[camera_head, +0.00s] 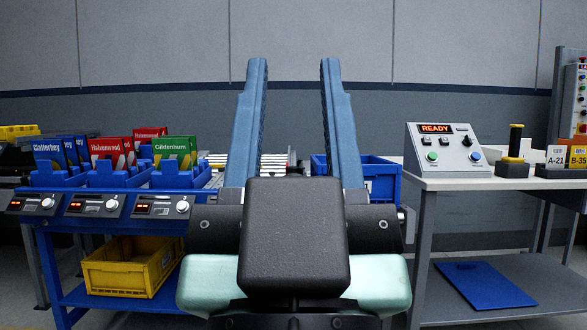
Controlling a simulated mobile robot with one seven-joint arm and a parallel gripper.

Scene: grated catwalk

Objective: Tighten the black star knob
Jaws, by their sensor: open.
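My gripper (294,66) is in the middle of the head view, pointing away from me. Its two long blue fingers stand wide apart with nothing between them, and its black and pale green body hides much of the bench behind. I cannot make out a black star knob for certain. A small dark upright part (292,158) shows between the fingers, beyond the gripper, near a roller track; it is too small to identify. A small black knob (463,128) sits on the grey control box at the right, but its shape is unclear.
Blue bins with coloured cartons (108,153) stand on the left bench, above a yellow crate (128,270). A blue crate (383,180) is behind the right finger.

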